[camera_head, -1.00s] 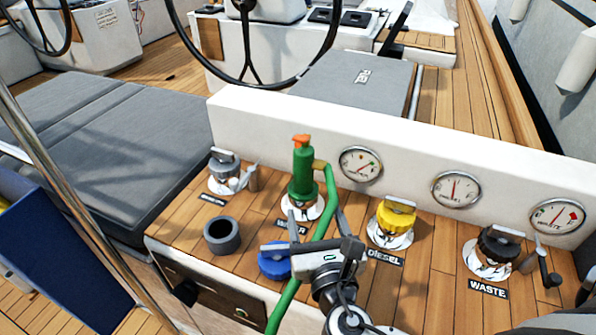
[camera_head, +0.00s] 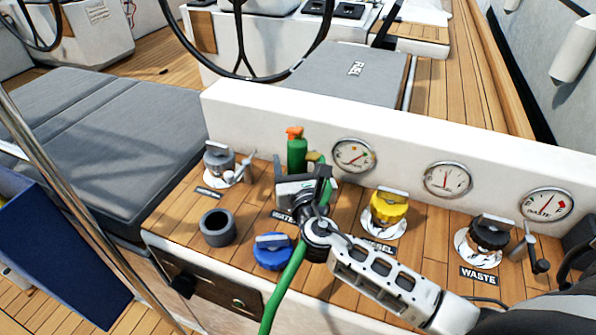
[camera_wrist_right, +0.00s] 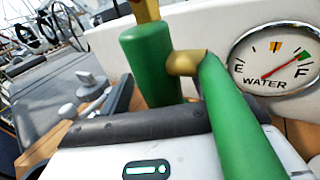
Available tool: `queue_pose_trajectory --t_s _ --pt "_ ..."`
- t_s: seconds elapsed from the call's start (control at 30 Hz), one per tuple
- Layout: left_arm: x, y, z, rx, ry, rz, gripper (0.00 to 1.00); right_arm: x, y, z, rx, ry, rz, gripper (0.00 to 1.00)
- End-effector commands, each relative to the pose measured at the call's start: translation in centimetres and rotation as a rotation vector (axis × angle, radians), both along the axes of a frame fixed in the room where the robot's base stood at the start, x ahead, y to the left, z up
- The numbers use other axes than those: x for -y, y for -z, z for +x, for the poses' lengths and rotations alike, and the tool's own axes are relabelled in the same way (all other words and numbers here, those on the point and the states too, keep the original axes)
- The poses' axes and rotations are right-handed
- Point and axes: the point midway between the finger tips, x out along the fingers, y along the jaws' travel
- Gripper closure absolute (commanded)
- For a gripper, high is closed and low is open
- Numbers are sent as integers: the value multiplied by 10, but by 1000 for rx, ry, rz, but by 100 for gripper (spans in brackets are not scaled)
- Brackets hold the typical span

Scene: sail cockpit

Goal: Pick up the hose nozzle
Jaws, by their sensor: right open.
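The hose nozzle (camera_head: 297,153) is green with an orange top and stands upright at the water filler on the wooden panel; my gripper hides its lower part. In the right wrist view the nozzle (camera_wrist_right: 150,62) is close in front of the palm, with a brass side fitting joined to the green hose (camera_wrist_right: 240,130). My right gripper (camera_head: 300,168) is open, with one finger to the left of the nozzle and the other near the hose side. Whether the fingers touch it cannot be told. My left gripper is not in view.
A blue cap (camera_head: 272,254) and a dark grey cup (camera_head: 217,228) sit on the panel left of my wrist. Yellow diesel (camera_head: 389,207) and black waste (camera_head: 489,234) caps are to the right. A white wall with gauges (camera_head: 353,156) rises behind.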

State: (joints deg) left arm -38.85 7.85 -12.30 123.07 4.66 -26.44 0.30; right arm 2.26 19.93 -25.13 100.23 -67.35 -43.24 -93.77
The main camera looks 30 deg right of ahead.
Motion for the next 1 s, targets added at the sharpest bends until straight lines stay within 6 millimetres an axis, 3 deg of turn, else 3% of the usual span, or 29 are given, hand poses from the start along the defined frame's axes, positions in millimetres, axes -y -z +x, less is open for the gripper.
queue_pose_trajectory --t_s 0.17,0.27,0.4,0.77,1.0 --pt "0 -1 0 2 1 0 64 0 0 0 -1 0 1 35" --pt "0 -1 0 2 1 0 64 0 0 0 -1 0 1 58" --pt "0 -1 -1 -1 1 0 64 0 0 0 -1 0 1 97" --pt "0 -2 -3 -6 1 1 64 0 -6 0 4 0 0 100" --pt "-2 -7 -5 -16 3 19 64 0 -35 0 6 -1 0 100"
